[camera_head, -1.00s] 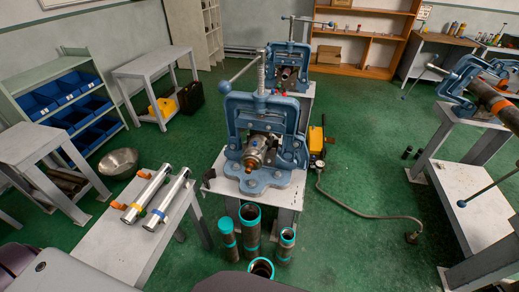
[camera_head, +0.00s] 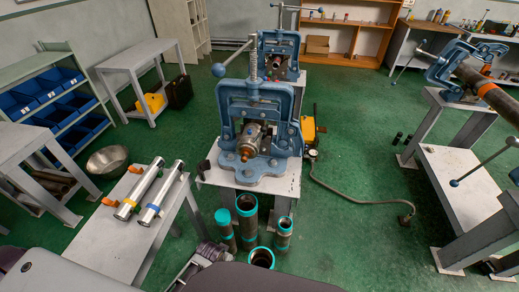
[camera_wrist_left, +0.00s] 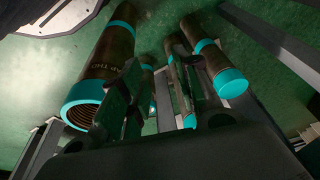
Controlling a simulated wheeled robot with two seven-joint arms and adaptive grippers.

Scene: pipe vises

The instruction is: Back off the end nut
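A blue pipe vise (camera_head: 262,112) stands on a grey bench in the middle of the head view. It holds a short silver metal cylinder (camera_head: 254,136) lying roughly level, facing me. A small copper-coloured end piece (camera_head: 245,154), probably the end nut, shows at its near end; its thread is too small to make out. My left gripper (camera_head: 206,257) is at the bottom of the head view, low and in front of the bench, apart from the vise. In the left wrist view its two dark fingers (camera_wrist_left: 155,95) are apart with nothing gripped between them. My right gripper is not seen.
Several teal-ended pipes (camera_head: 247,217) stand on the floor before the vise bench, close to my left gripper. A low table (camera_head: 120,240) with two silver tubes (camera_head: 160,190) is at left. A yellow pump (camera_head: 309,130) with a hose stands right of the bench.

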